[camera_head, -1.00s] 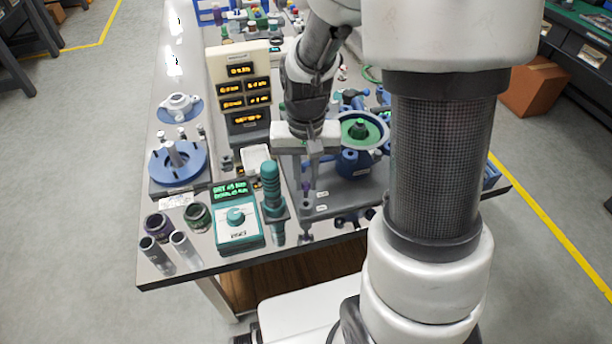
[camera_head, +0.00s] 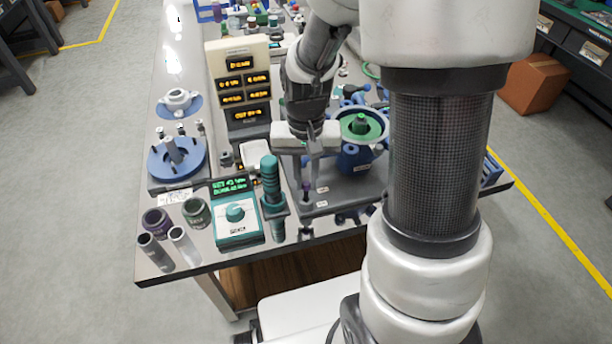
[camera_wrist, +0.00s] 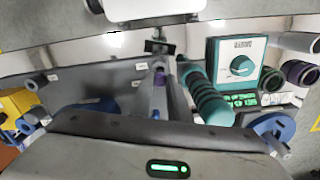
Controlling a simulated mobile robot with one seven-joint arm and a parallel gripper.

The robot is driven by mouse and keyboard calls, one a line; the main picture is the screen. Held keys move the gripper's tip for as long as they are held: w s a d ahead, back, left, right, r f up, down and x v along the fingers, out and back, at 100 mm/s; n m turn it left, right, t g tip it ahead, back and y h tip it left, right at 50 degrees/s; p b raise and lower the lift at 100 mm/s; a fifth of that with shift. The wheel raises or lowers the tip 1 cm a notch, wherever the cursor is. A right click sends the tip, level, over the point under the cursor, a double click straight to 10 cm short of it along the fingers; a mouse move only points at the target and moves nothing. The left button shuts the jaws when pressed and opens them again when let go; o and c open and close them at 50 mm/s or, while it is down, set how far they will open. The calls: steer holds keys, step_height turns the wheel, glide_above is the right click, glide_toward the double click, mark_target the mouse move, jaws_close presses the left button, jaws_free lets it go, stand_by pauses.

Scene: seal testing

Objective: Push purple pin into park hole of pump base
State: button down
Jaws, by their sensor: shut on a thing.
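The purple pin (camera_head: 306,187) is a small dark purple piece at my fingertips in the head view. It also shows as a purple patch between my fingers in the wrist view (camera_wrist: 159,80). My gripper (camera_head: 303,182) points down over the front left part of the grey pump base (camera_head: 345,196) and is shut on the pin. The base carries small white labels and a blue pump body (camera_head: 355,159). The park hole is hidden or too small to make out, so I cannot tell how deep the pin sits.
A teal ribbed handle tool (camera_head: 270,180) stands close left of my gripper. Beside it is a teal dial box (camera_head: 236,226). A cream display tower (camera_head: 240,85) stands behind. A blue flanged fixture (camera_head: 178,160) and several cylinders are farther left.

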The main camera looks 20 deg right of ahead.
steer(key=shift+f, duration=0.35)
steer(key=shift+f, duration=0.15)
steer(key=shift+f+b, duration=0.55)
steer(key=shift+b, duration=0.05)
steer(key=shift+f+b, duration=0.65)
steer(key=shift+f, duration=0.3)
stand_by(0.9)
steer(key=c, duration=1.6)
jaws_free()
step_height(320, 180, up, 9)
steer(key=p, duration=0.7)
